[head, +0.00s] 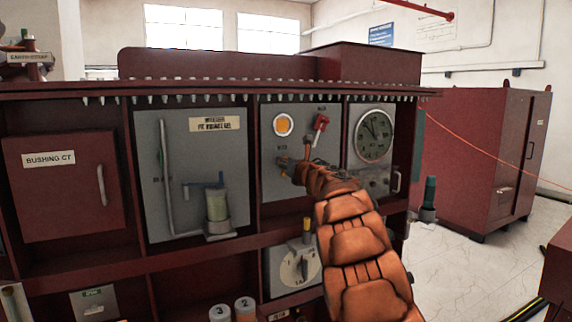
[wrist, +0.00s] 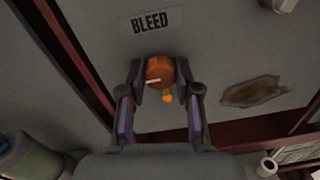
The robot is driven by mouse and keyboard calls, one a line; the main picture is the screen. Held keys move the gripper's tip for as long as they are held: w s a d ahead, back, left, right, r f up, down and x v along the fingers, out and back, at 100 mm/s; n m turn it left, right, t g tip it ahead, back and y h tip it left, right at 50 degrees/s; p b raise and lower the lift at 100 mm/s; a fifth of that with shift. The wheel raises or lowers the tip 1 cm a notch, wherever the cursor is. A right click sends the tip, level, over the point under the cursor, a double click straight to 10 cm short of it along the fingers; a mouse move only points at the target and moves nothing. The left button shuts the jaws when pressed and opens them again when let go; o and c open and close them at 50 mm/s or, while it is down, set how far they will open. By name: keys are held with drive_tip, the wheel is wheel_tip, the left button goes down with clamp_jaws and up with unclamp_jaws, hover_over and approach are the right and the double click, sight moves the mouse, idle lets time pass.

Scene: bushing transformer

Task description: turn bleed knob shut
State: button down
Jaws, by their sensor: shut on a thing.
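The bleed knob (wrist: 160,72) is a round orange-brown knob with a pale line on its face, below a label reading BLEED (wrist: 157,20) in the wrist view. A small yellow-orange tip (wrist: 167,98) shows just under it. My gripper (wrist: 161,82) has its two dark fingers on either side of the knob, shut on it. In the head view my gripper (head: 284,165) reaches the grey panel (head: 275,188) below a round orange-centred gauge; my arm hides part of the panel, and the knob is too small to make out there.
A red lever (head: 320,123) sits up and right of my gripper, with a round dial (head: 374,136) farther right. A dark red frame post (head: 254,150) borders the panel. A brown stain (wrist: 253,92) marks the panel.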

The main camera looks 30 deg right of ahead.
drive_tip(key=shift+m+y+p, duration=0.3)
drive_tip(key=shift+m+p, duration=6.2)
drive_tip(key=shift+m, duration=2.3)
drive_tip(key=shift+d, duration=0.1)
drive_tip(key=c, duration=0.8)
unclamp_jaws()
